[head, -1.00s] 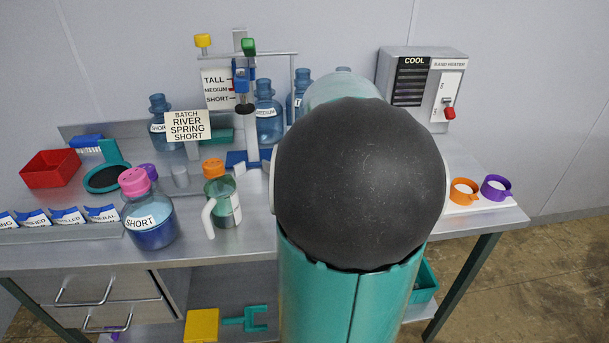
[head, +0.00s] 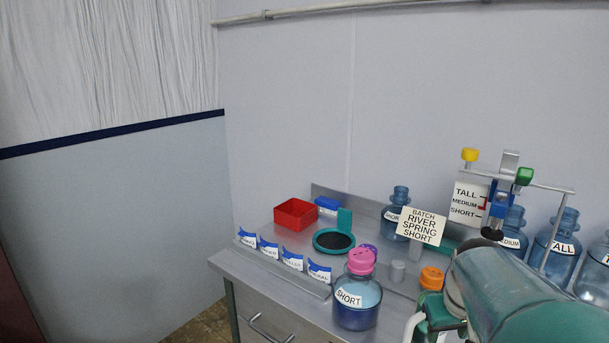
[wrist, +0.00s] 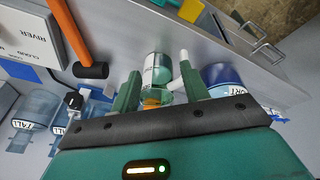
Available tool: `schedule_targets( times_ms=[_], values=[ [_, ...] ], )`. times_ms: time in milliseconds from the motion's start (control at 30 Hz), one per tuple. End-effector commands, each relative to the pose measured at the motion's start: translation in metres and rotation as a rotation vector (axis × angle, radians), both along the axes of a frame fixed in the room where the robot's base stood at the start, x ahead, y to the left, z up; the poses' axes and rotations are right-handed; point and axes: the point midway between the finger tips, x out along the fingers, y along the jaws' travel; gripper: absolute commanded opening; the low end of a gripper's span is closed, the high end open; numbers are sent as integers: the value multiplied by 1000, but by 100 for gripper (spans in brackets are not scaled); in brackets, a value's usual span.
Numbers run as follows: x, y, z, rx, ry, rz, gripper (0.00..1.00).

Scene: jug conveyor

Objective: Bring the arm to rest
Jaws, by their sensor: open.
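In the wrist view my gripper (wrist: 158,68) shows two teal fingers spread apart.
A blue SHORT jug with pink cap (head: 358,300) stands near the bench's front edge. A red bin (head: 295,214), a dark round pad (head: 334,241) and a label rack (head: 290,262) lie left. A height gauge (head: 470,200) and several jugs stand at the back.

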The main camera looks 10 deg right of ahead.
Motion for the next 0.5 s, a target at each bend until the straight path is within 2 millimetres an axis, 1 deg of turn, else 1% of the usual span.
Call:
schedule_targets(
  times_ms=[33, 100, 167, 233, 367, 500],
  values=[
    [1, 22, 3, -9, -5, 34, 45],
    [-1, 46, 6, -16, -11, 68, 45],
    [-4, 65, 8, -21, -18, 93, 45],
    [-9, 88, 11, -23, -35, 118, 45],
    [-24, 129, 19, -15, -84, 150, 45],
    [-46, 167, 24, 18, -143, 180, 45]
  ],
)
